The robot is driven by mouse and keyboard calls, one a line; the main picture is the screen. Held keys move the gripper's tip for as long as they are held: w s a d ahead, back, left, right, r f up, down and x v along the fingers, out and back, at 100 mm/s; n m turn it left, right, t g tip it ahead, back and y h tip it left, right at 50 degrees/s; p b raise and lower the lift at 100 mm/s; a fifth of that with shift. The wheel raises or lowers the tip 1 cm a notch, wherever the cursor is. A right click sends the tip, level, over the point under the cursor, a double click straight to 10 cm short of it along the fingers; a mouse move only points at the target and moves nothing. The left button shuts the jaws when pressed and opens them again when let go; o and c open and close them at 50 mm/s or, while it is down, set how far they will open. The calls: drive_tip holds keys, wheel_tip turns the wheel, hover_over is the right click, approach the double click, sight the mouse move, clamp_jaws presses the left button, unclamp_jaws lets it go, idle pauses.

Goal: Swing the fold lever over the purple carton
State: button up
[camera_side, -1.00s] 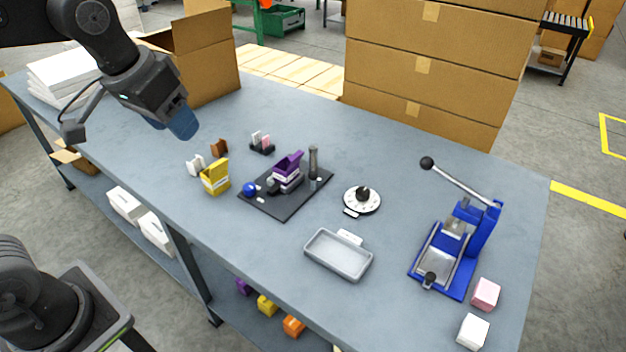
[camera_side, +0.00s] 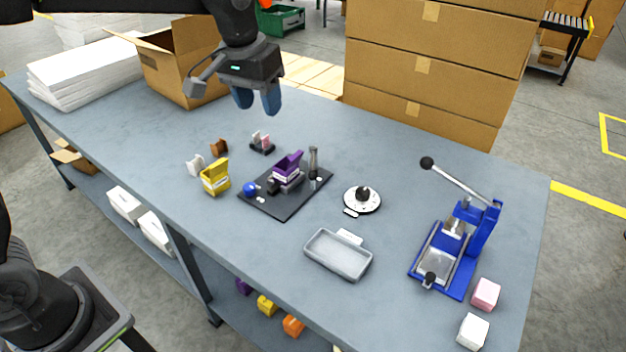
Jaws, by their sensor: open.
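The purple carton (camera_side: 287,167) sits on a dark base plate (camera_side: 281,208) near the middle of the table, its purple top part tilted up. A blue ball (camera_side: 250,188) is at the plate's left side, apparently the fold lever's knob; the lever's arm is too small to make out. A grey upright post (camera_side: 313,162) stands at the plate's right side. My gripper (camera_side: 257,104) is open and empty, with its blue fingers pointing down. It is in the air above and behind the plate, clear of the carton and the ball.
A yellow carton (camera_side: 215,177) stands left of the plate, with small white and brown pieces behind it. A round dial (camera_side: 362,199), a grey tray (camera_side: 338,255) and a blue lever press (camera_side: 455,245) are to the right. An open cardboard box (camera_side: 180,65) is at back left.

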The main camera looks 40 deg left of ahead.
drive_tip(key=g, duration=0.2)
hover_over(314, 172)
wheel_tip(314, 172, down, 9)
drive_tip(key=shift+n, duration=0.4)
wheel_tip(314, 172, down, 15)
drive_tip(key=shift+a+r, duration=0.1)
drive_tip(key=shift+r, duration=0.05)
drive_tip(key=shift+c, duration=0.4)
clamp_jaws()
